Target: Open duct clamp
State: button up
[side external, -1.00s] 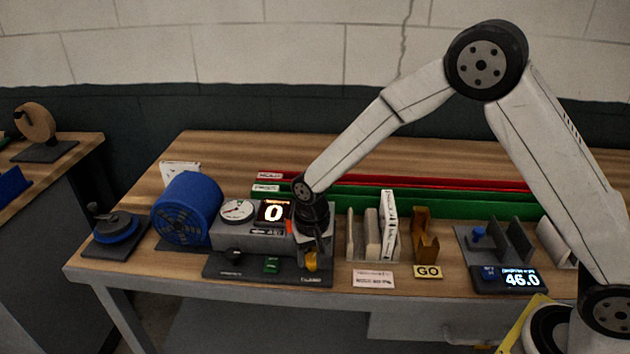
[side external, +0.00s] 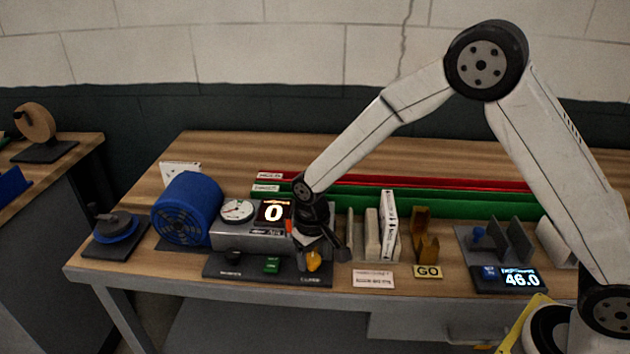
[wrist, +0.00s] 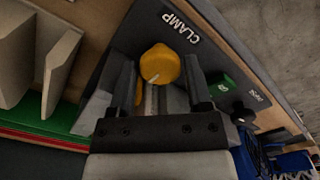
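The clamp control is a yellow knob (wrist: 160,63) with a pale pointer line, beside a black CLAMP label (wrist: 180,28) in the wrist view. In the side view the yellow knob (side external: 313,262) sits at the right end of the dark control panel (side external: 240,268). My gripper (wrist: 158,72) is open, with one finger on each side of the knob and gaps showing; I cannot tell whether either finger touches it. In the side view my gripper (side external: 326,246) is just above and behind the knob and hides part of the grey fixture.
A green button (side external: 272,265) and black knob (side external: 233,257) share the panel. Upright filters (side external: 388,225) stand close right of my gripper.

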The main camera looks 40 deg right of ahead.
aim_at(314, 258)
jog(key=shift+o, duration=1.1)
jog(key=shift+d+m, duration=0.1)
jog(key=shift+m, duration=0.4)
jog(key=m, duration=0.3)
jog(key=shift+m, duration=0.3)
notch_tip(314, 258, up, 8)
jog(key=shift+r, duration=0.1)
jog(key=s+d+n+t, duration=0.2)
jog(key=s+d+n, duration=0.2)
jog(key=s+d, duration=0.7)
jog(key=shift+s+f+t, duration=0.2)
jog(key=shift+s+t, duration=0.1)
jog(key=shift+s, duration=2.15)
